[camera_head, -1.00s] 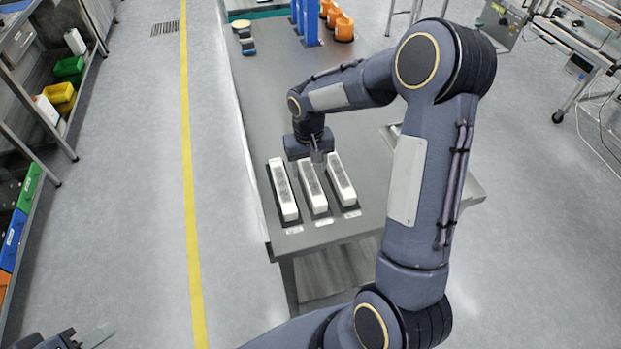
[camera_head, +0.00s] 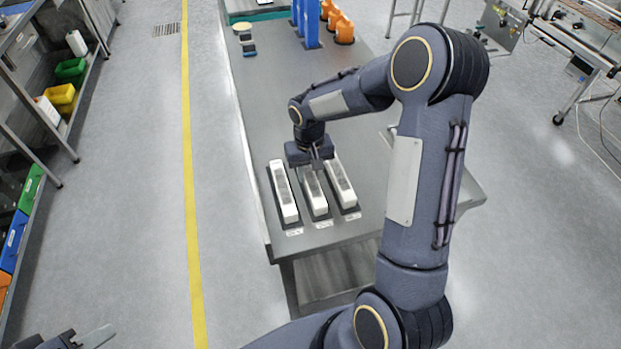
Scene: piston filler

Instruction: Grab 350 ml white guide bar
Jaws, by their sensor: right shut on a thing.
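Three long white guide bars lie side by side on dark bases near the front end of the grey table: the left bar (camera_head: 288,205), the middle bar (camera_head: 317,203) and the right bar (camera_head: 346,191). Small labels in front of them are too small to read. My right gripper (camera_head: 317,168) points down at the far half of the middle bar and is shut on it. The gripper hides part of that bar, which still appears to be at its base. My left gripper (camera_head: 98,337) shows only partly at the bottom left corner, away from the table; its opening is unclear.
Blue upright parts (camera_head: 310,28) and orange parts (camera_head: 344,30) stand at the table's far end, with small round items (camera_head: 246,44) to their left. The table (camera_head: 262,110) is clear between them and the bars. A shelf with coloured bins (camera_head: 60,95) stands far left.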

